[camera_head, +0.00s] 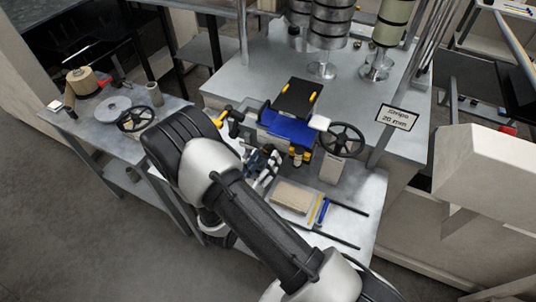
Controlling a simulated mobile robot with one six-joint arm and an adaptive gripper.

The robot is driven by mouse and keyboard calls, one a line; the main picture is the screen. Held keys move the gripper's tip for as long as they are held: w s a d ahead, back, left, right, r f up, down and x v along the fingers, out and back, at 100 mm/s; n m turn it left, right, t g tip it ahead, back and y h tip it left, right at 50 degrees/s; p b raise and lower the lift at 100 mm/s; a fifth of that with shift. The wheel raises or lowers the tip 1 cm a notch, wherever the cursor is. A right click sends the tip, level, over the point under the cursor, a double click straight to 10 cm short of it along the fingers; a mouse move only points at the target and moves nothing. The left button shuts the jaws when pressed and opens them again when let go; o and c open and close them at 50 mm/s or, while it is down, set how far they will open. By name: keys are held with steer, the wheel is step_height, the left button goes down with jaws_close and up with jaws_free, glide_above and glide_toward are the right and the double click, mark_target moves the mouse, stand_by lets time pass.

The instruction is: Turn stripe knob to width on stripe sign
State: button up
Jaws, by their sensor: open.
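The stripe sign (397,117) is a white plate with a black border that reads "Stripe 20 mm". It stands at the right of the grey machine table. I cannot tell for sure which part is the stripe knob. A small yellow and black knob-like part (297,156) sits below the blue block, left of the black spoked handwheel (342,140). Any scale on it is too small to read. My gripper (268,168) is open, left of the yellow and black part and apparently apart from it. My arm hides part of the gripper and the table below it.
The blue block (287,128) with a black top stands behind my gripper. A beige block (292,197) and thin rods lie on the front table. A side table at left holds a second handwheel (135,119) and a tan roll (82,81). Metal rollers (331,25) stand behind.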

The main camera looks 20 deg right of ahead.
steer(key=shift+x, duration=1.45)
steer(key=shift+c, duration=0.2)
steer(key=c, duration=1.1)
